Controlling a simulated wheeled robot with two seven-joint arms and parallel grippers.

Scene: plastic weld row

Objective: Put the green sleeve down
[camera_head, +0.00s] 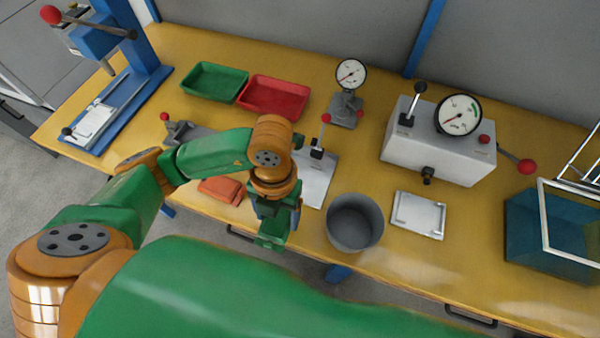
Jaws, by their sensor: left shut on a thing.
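My left gripper (272,240) hangs pointing down at the front edge of the yellow bench, left of the grey bin. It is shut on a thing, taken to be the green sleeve. Green shows at its lower end, but I cannot tell sleeve from finger there, and the sleeve's outline is not clear. My right gripper is not in view.
On the yellow bench (300,255) are a green tray (214,82), a red tray (273,95), a grey bin (354,222), a white plate (418,214), a dial gauge stand (347,95) and a grey machine (430,145). A blue press (145,65) stands left. A blue glass-like box (550,225) stands right.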

